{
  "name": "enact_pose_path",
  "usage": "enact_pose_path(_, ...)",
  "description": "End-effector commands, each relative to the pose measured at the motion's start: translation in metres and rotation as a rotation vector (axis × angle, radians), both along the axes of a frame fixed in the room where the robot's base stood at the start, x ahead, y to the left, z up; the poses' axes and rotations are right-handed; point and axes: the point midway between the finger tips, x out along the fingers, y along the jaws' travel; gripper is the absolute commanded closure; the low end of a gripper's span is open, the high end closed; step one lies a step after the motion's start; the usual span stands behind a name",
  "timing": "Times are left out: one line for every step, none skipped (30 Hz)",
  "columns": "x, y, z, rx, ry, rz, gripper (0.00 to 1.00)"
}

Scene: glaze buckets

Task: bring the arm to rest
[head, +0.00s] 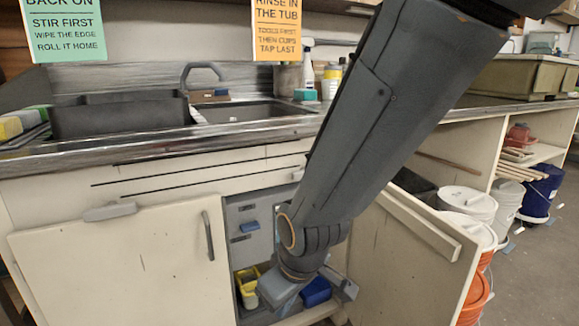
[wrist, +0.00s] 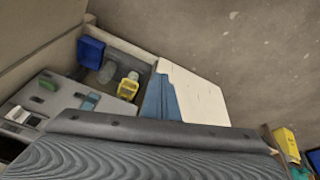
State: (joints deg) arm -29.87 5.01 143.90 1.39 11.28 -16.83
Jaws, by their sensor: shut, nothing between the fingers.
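My dark grey arm (head: 355,130) reaches from the top right of the head view down across the counter front. My gripper (head: 300,284) is at its lower end, in front of the open cabinet below the sink, between the two pale doors. It is shut and holds nothing. Its fingertips are hard to make out there. In the wrist view, a dark ridged surface fills the bottom and hides what is under it.
The right cabinet door (head: 420,245) stands open close beside my arm; the left door (head: 125,265) is at the front left. Inside are a yellow caddy (head: 247,282) and a blue bin (head: 316,291). White-lidded buckets (head: 467,205) stand at right.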

Motion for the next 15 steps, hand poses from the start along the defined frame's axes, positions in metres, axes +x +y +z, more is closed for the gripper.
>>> enact_pose_path(-0.017,0.0,0.005,-0.004,0.045,-0.027,1.0)
enact_pose_path(-0.027,-0.001,0.007,-0.008,0.073,-0.048,1.0)
enact_pose_path(-0.04,-0.003,0.009,-0.017,0.111,-0.073,1.0)
enact_pose_path(-0.049,-0.005,0.011,-0.022,0.137,-0.092,1.0)
enact_pose_path(-0.058,-0.006,0.013,-0.027,0.161,-0.111,1.0)
enact_pose_path(-0.069,-0.008,0.016,-0.036,0.192,-0.132,1.0)
enact_pose_path(-0.077,-0.01,0.018,-0.043,0.213,-0.148,1.0)
enact_pose_path(-0.085,-0.012,0.02,-0.051,0.234,-0.164,1.0)
enact_pose_path(-0.095,-0.014,0.023,-0.062,0.262,-0.185,1.0)
enact_pose_path(-0.103,-0.016,0.025,-0.07,0.282,-0.201,1.0)
enact_pose_path(-0.111,-0.018,0.027,-0.077,0.3,-0.215,1.0)
enact_pose_path(-0.121,-0.022,0.03,-0.09,0.326,-0.237,1.0)
enact_pose_path(-0.122,-0.024,0.034,-0.093,0.332,-0.25,1.0)
enact_pose_path(-0.12,-0.027,0.039,-0.09,0.331,-0.258,1.0)
enact_pose_path(-0.119,-0.03,0.043,-0.09,0.33,-0.267,1.0)
